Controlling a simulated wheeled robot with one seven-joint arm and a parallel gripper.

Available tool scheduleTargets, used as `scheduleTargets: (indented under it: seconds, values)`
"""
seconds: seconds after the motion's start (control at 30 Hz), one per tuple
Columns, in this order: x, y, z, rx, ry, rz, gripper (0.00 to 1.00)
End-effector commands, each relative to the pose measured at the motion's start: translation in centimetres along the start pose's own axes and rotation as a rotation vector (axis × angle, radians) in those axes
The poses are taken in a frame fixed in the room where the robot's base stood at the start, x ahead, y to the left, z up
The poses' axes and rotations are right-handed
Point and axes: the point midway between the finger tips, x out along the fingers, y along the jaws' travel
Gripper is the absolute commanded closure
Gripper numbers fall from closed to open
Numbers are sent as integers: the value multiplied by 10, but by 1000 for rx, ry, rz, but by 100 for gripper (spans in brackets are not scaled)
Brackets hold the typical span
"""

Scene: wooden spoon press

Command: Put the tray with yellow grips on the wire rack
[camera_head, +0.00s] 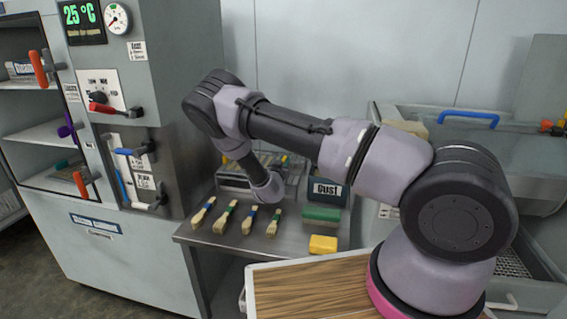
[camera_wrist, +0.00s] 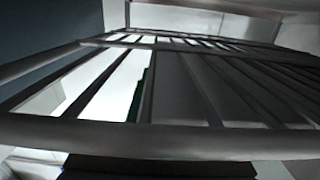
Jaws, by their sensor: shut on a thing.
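A slatted metal frame (camera_wrist: 215,135) fills much of the wrist view, with a dark flat panel under part of its bars. I take it to be the tray, but no yellow grip shows there. My gripper (camera_wrist: 160,165) is a dark shape at the bottom edge, shut on the near rail. In the head view, a grey metal piece (camera_head: 232,182) with small yellow patches (camera_head: 286,161) sits at the back of the steel bench, partly behind my wrist. My fingers are hidden there. I cannot tell tray from wire rack in that spot.
Several brushes (camera_head: 248,219) lie on the bench front, beside a green block (camera_head: 321,214), a yellow block (camera_head: 323,244) and a dark "Dust" bin (camera_head: 327,190). A tall grey cabinet (camera_head: 180,60) with protruding levers stands left. A wooden board (camera_head: 305,290) is in front.

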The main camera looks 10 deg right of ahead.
Motion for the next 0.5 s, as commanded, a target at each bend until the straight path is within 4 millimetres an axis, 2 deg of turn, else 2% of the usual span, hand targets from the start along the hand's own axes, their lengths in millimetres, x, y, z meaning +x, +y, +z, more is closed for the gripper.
scheduleTargets:
  seconds: [0.2,0.23,0.27,0.3,0.5]
  values:
    - [0,0,3,0,1,0,100]
    - [0,0,3,0,0,0,66]
    - [0,0,3,0,0,0,55]
    - [0,0,3,0,0,0,48]
    - [0,0,3,-1,0,0,48]
